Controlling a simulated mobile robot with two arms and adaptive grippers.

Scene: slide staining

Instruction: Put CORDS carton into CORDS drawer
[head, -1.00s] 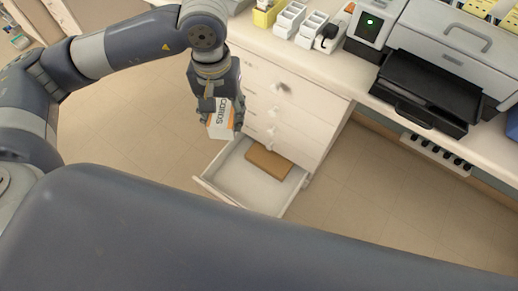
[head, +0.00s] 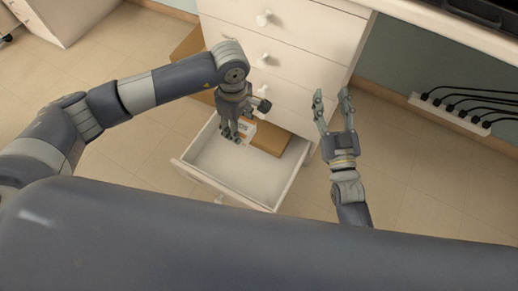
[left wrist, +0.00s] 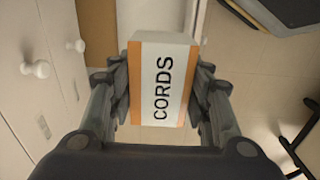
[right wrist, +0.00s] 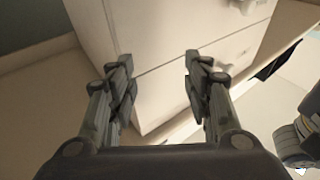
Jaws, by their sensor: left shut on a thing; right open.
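The CORDS carton (left wrist: 162,85) is white with orange edges and black lettering. My left gripper (head: 231,134) is shut on it, with fingers on both sides in the left wrist view. In the head view, only a small part of the carton (head: 247,128) shows beside the fingers. The gripper is over the open bottom drawer (head: 215,160) of the white cabinet; I cannot tell its exact height. No label shows on this drawer. My right gripper (head: 332,98) is open and empty, right of the drawer by the cabinet corner; it also shows in the right wrist view (right wrist: 158,68).
A flat brown item (head: 271,141) lies at the drawer's back right. Shut drawers with round knobs (head: 264,59) rise above it. A brown box (head: 190,48) stands left of the cabinet. A power strip with several cords (head: 453,115) is at the right wall.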

